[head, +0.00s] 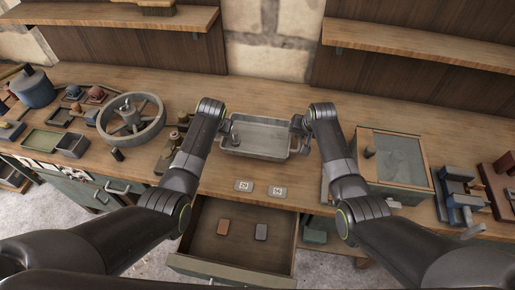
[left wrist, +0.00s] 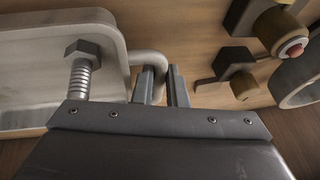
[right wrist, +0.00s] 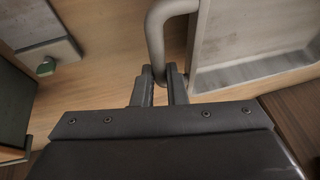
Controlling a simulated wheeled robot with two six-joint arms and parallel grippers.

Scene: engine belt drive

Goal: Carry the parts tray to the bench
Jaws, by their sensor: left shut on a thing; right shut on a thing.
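The grey metal parts tray (head: 262,152) is over the middle of the bench (head: 225,180), roughly level; I cannot tell whether it rests on the wood. A bolt (left wrist: 83,65) stands in its left end, also visible in the head view (head: 235,138). My left gripper (left wrist: 160,85) is shut on the tray's left handle (left wrist: 148,58). My right gripper (right wrist: 160,85) is shut on its right handle (right wrist: 157,35). In the head view, the left gripper (head: 225,127) and right gripper (head: 299,124) are at opposite ends, their fingertips partly hidden.
An open drawer (head: 235,268) below holds a brown and a grey block. Two marked cards (head: 244,186) (head: 277,191) lie near the bench's front edge.

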